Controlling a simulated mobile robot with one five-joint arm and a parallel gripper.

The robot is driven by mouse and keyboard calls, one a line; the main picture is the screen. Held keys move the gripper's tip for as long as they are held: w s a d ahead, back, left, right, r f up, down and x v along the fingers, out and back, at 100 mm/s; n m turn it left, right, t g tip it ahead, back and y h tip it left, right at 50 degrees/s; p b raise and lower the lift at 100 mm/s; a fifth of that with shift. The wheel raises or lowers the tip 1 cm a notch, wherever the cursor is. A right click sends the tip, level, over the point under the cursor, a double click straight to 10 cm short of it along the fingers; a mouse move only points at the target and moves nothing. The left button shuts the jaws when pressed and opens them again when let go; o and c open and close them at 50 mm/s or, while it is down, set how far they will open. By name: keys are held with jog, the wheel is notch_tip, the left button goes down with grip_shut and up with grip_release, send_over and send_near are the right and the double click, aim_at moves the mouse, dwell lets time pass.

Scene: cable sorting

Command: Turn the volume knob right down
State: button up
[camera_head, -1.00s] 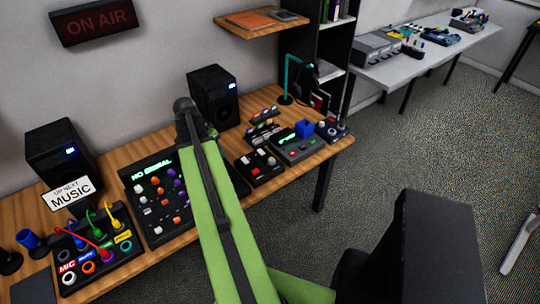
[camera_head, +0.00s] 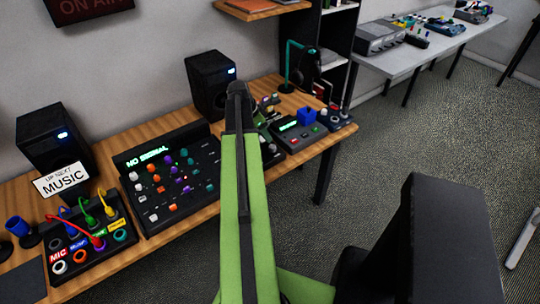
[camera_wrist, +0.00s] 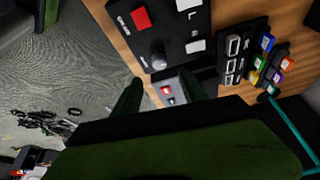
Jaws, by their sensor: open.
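A round dark grey knob (camera_wrist: 158,57) stands on a black control panel (camera_wrist: 178,20) in the wrist view. The panel also carries a red button and white buttons; its lettering is too small to read for sure. My gripper (camera_wrist: 160,80) is open, its two green fingers apart just below the knob in the picture. The knob is not between the fingers, and I cannot tell their height above it. In the head view my green arm covers most of this panel, and my fingers cannot be made out.
A mixer (camera_head: 170,172) reading "NO SIGNAL" lies left of my arm. A grey device (camera_head: 298,136) with a blue block (camera_head: 307,115) is right of it. A speaker (camera_head: 210,82) and headphones (camera_head: 304,66) stand behind. Beyond the wooden desk's right edge is open carpet.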

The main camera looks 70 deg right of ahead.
aim_at(272, 146)
jog(key=b+x, duration=0.6)
jog(key=x, duration=0.2)
jog(key=shift+w+f, duration=0.1)
jog(key=shift+f, duration=0.15)
jog(key=shift+d+f+b, duration=0.15)
jog(key=shift+f+b, duration=0.2)
jog(key=shift+b, duration=0.1)
jog(key=shift+r, duration=0.1)
